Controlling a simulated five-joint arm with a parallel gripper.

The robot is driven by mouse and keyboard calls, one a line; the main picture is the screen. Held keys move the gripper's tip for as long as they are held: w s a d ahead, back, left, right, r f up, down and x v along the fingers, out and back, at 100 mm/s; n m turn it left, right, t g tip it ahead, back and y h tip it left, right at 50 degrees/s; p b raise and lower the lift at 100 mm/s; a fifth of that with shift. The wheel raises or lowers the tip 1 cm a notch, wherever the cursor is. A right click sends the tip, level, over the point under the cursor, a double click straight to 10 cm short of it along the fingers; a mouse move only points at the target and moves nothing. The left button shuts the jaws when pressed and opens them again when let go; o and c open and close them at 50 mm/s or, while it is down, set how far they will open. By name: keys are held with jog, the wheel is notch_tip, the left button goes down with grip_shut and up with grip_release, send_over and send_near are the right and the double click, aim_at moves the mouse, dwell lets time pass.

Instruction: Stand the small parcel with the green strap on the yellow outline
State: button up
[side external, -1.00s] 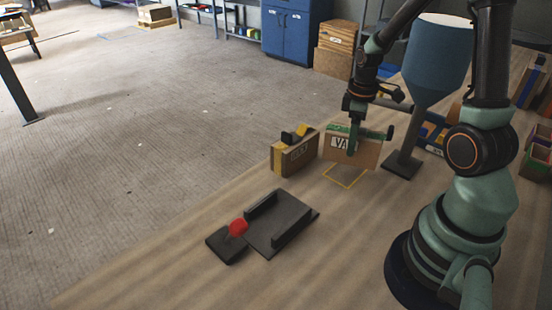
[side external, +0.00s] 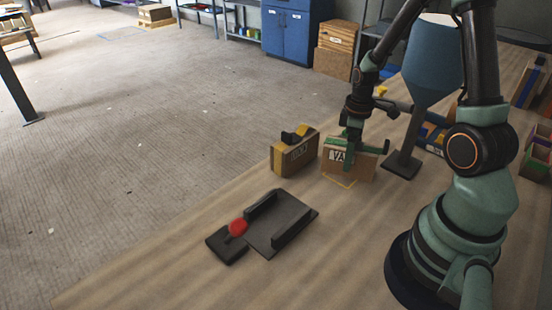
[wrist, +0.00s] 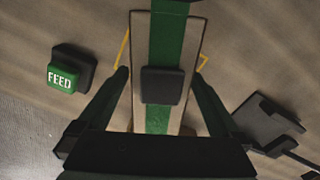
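The small parcel (side external: 338,170) is a brown box with a white label and a green strap over its top. It stands upright in my gripper (side external: 352,152), whose fingers lie along its sides. In the wrist view the parcel's top (wrist: 140,30) shows the green strap and a black square piece on it, with my gripper's fingers (wrist: 162,76) close against both sides. The yellow outline (side external: 345,184) is mostly hidden under the parcel; bits of it (wrist: 123,48) show to the left and right in the wrist view. I cannot tell whether the parcel touches the bench.
A yellow-and-brown box (side external: 294,157) stands left of the parcel. A grey stand with a blue hopper (side external: 434,65) is close on the right. A dark tray (side external: 282,222) and a red-topped black block (side external: 226,245) lie in front. A green FEED block (wrist: 62,77) shows in the wrist view.

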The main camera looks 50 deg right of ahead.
notch_tip(320, 180, up, 11)
jog(key=shift+r, duration=0.15)
jog(key=shift+a+r, duration=0.1)
jog(key=shift+r, duration=0.45)
jog(key=a+r+m+t, duration=0.2)
jog(key=a+r, duration=0.2)
jog(key=a, duration=0.4)
jog(key=s+a+r+m+t, duration=0.1)
jog(key=a+r+m+t, duration=0.1)
jog(key=a+r, duration=0.3)
jog(key=a+t, duration=0.1)
jog(key=a, duration=0.2)
jog(key=shift+m+t, duration=0.3)
jog(key=shift+s+r, duration=0.1)
